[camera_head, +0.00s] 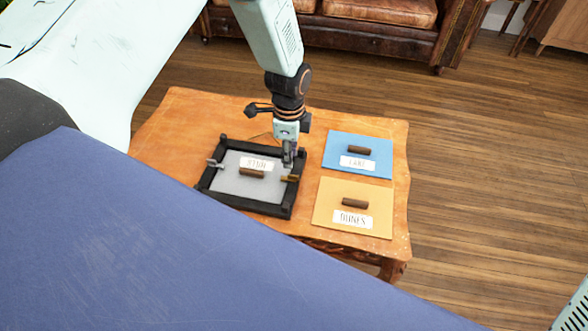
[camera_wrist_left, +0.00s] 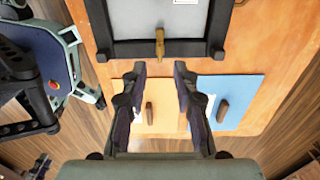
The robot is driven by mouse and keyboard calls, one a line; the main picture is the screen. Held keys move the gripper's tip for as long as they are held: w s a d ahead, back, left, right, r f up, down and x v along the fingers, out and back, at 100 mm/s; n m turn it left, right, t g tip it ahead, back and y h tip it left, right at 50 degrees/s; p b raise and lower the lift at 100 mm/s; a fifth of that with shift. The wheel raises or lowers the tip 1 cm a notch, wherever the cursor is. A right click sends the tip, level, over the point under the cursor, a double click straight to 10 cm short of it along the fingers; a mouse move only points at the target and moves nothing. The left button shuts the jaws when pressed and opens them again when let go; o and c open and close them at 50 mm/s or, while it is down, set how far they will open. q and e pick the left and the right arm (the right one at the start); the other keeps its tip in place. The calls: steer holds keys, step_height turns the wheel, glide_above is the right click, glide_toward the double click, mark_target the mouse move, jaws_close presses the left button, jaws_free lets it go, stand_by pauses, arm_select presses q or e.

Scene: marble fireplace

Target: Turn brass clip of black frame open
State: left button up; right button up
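The black frame (camera_head: 247,207) lies flat on the wooden table, around a grey panel with a brown handle and a white label. Its brass clip (camera_head: 290,178) is on the right bar; a silver clip (camera_head: 214,163) is on the left bar. In the left wrist view the brass clip (camera_wrist_left: 160,42) lies across the bar of the black frame (camera_wrist_left: 130,48). My left gripper (camera_head: 288,163) is just above the brass clip. In the left wrist view its fingers (camera_wrist_left: 160,68) are apart and empty, with the clip ahead between them. My right gripper is not in view.
A blue panel (camera_head: 377,165) and a yellow panel (camera_head: 330,212), each with a brown handle and a label, lie on the wooden table (camera_head: 180,112) right of the frame. A leather sofa (camera_head: 380,38) stands behind. Open wood floor (camera_head: 480,190) lies to the right.

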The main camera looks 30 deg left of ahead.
mark_target(291, 175)
arm_select(q)
step_height(291, 175, down, 6)
steer(key=shift+f+b, duration=0.25)
steer(key=shift+b, duration=0.9)
steer(key=shift+d+f, duration=0.1)
steer(key=shift+f, duration=0.25)
steer(key=shift+f, duration=0.1)
steer(key=shift+c, duration=0.5)
jaws_close()
